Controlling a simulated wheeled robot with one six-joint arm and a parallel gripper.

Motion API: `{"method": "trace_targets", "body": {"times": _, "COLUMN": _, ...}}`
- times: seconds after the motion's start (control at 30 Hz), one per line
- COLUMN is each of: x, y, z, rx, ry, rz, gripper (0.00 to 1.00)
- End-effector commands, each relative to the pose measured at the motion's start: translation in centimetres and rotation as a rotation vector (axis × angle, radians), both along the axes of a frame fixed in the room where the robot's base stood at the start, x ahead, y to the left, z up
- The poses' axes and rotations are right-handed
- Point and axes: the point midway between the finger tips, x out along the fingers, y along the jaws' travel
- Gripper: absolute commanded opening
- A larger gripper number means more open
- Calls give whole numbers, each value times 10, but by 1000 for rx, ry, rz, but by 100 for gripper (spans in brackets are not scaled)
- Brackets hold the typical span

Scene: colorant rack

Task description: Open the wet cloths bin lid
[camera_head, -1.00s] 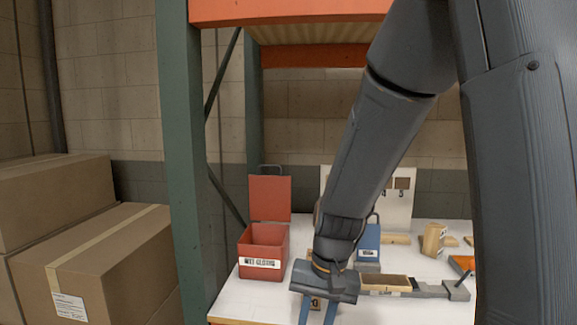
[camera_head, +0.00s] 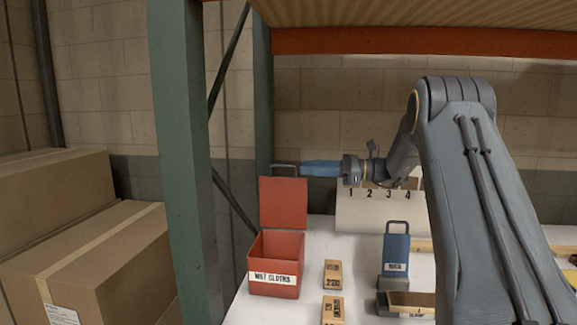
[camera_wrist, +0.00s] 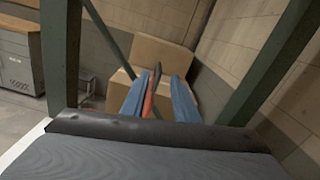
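The red wet cloths bin (camera_head: 275,265) stands on the white table, its label facing me. Its lid (camera_head: 284,204) stands upright at the back of the bin, and the bin is open. A dark loop handle (camera_head: 285,166) sits on the lid's top edge. My gripper (camera_head: 304,169) points left at handle height, its blue fingertips close to the handle's right side. In the wrist view the two fingers are apart, with the red lid (camera_wrist: 149,98) edge-on and its dark handle (camera_wrist: 156,74) between them. I cannot tell whether either finger touches the lid.
A white numbered board (camera_head: 375,208) stands behind the gripper. A blue holder (camera_head: 396,250) and wooden blocks (camera_head: 333,275) are on the table to the right. A green rack post (camera_head: 183,160) rises left of the bin. Cardboard boxes (camera_head: 95,255) are stacked at the left.

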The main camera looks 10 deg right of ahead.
Motion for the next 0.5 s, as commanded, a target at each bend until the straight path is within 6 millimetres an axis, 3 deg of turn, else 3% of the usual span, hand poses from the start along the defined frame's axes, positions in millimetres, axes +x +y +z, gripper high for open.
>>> {"method": "trace_targets", "body": {"times": 0.3, "x": 18, "y": 47, "z": 2, "rx": -2, "ry": 1, "rz": 4, "gripper": 27}}
{"method": "trace_targets", "body": {"times": 0.5, "x": 24, "y": 61, "z": 1, "rx": -2, "ry": 0, "rz": 1, "gripper": 27}}
